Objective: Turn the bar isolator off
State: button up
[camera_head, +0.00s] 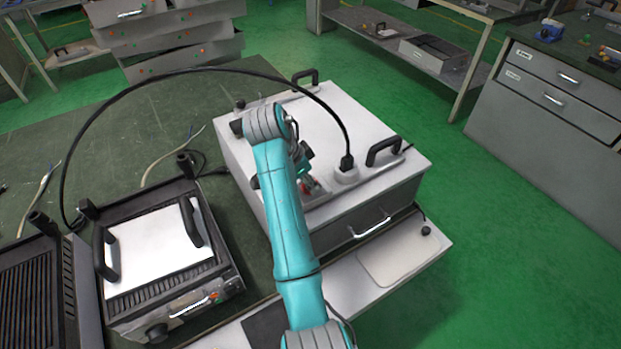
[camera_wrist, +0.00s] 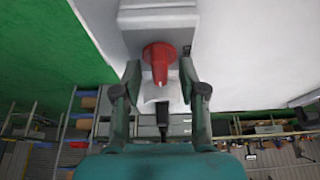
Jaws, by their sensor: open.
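The bar isolator's red handle (camera_wrist: 159,60) stands out from a pale grey housing (camera_wrist: 158,18) at the top middle of the wrist view. My gripper (camera_wrist: 160,76) is open, with one finger on each side of the red handle. I cannot tell whether either finger touches it.
A black plug (camera_head: 347,163) stands in a white socket to the right of my gripper, its cable arching left. A black handle (camera_head: 384,151) rises at the appliance's right edge. A grill with a white lid (camera_head: 158,248) stands at left on the green bench.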

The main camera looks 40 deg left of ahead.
grip_shut()
jog(key=shift+n, duration=0.3)
jog(key=n+y, duration=0.1)
jog(key=n, duration=0.2)
jog(key=shift+d+n+y, duration=0.15)
jog(key=shift+n+y, duration=0.15)
jog(key=shift+y, duration=0.1)
jog(key=n+y, duration=0.1)
jog(key=n, duration=0.3)
jog(key=shift+d+n+y, duration=0.1)
jog(key=shift+n+y, duration=0.2)
jog(key=shift+y, duration=0.1)
jog(key=n+g+y, duration=0.1)
jog(key=n, duration=0.3)
jog(key=shift+w, duration=0.1)
jog(key=shift+d+n+g+y, duration=0.1)
jog(key=shift+n+g+y, duration=0.25)
jog(key=shift+n, duration=0.9)
jog(key=shift+n+g+y, duration=0.25)
jog(key=shift+n+g, duration=0.1)
jog(key=shift+n, duration=0.9)
